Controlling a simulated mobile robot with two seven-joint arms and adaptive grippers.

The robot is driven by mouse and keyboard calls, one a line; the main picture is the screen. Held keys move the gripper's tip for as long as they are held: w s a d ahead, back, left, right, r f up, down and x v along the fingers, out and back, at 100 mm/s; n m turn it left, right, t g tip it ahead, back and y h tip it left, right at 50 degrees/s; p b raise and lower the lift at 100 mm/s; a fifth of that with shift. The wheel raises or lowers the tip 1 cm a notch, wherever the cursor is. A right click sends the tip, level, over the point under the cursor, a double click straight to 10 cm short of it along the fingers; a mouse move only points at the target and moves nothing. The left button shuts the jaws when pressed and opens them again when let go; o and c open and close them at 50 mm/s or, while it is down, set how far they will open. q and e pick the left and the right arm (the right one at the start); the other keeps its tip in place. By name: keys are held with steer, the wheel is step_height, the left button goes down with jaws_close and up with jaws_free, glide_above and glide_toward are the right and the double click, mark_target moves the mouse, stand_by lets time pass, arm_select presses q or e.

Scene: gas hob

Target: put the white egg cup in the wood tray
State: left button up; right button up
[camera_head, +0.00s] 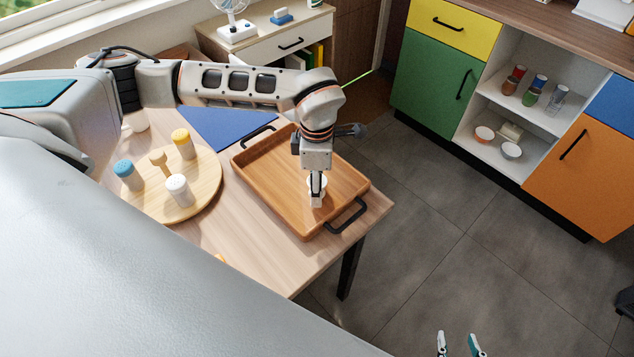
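The wood tray (262,187) is a rectangular wooden tray with black handles, at the right end of the wooden table. My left gripper (316,190) points down over the tray's right part. The white egg cup (316,202) is at its fingertips, inside the tray's outline and partly covered by the fingers. I cannot tell whether the fingers grip the cup or whether the cup touches the tray floor. My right gripper (458,346) shows only its fingertips at the bottom edge, apart and empty, over the floor.
A round wooden board (205,197) left of the tray holds a blue-topped shaker (128,175), a yellow-topped shaker (183,144), a white-topped shaker (179,190) and a small wooden item (160,164). A blue mat (232,127) lies behind. Floor is clear right of the table.

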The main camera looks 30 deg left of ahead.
arm_select(q)
steer(key=shift+r, duration=0.1)
step_height(320, 180, up, 12)
steer(key=shift+p, duration=0.4)
stand_by(0.5)
steer(key=shift+s, duration=0.1)
